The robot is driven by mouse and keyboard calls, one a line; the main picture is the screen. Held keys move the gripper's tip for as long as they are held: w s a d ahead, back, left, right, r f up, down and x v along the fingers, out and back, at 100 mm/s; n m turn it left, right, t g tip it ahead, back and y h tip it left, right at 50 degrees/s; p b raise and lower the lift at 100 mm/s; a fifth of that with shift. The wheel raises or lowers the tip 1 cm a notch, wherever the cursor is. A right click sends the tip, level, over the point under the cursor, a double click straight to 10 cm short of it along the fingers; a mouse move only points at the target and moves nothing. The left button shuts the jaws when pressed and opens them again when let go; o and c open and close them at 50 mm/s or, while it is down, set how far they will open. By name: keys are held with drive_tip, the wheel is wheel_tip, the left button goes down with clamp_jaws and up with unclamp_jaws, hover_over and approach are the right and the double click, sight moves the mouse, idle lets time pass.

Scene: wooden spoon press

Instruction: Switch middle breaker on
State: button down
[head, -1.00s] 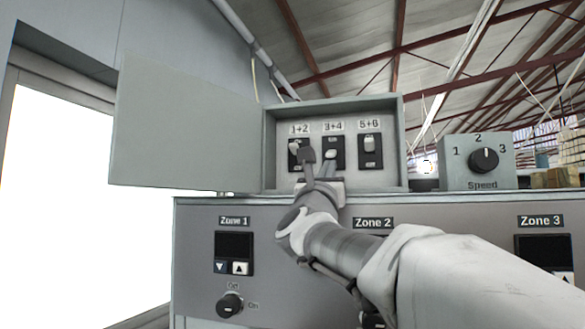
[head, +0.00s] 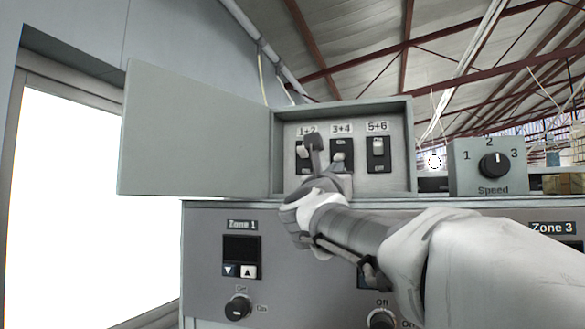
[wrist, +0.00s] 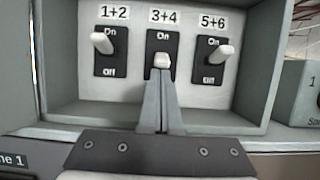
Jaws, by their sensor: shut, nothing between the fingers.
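The middle breaker, marked 3+4 (head: 338,156), is a black switch with a pale lever. It also shows in the wrist view (wrist: 161,60), where "On" is readable above the lever and the lower part is hidden by my fingers. Its lever sits lower than the levers on both sides. My gripper (head: 314,142) is shut and empty. In the wrist view its fingertips (wrist: 161,76) are in line with the middle lever, right at its lower edge; I cannot tell whether they touch it.
The left breaker 1+2 (wrist: 102,43) and right breaker 5+6 (wrist: 222,52) have raised levers, close on either side. The breakers sit in a grey box with side walls and an open door (head: 195,130) at left. A speed knob (head: 494,165) is at right.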

drive_tip(key=shift+s+r, duration=0.1)
drive_tip(key=shift+r, duration=0.15)
drive_tip(key=shift+s+a+r, duration=0.2)
drive_tip(key=shift+s+r, duration=0.1)
drive_tip(key=shift+r, duration=0.45)
drive_tip(key=shift+s, duration=0.1)
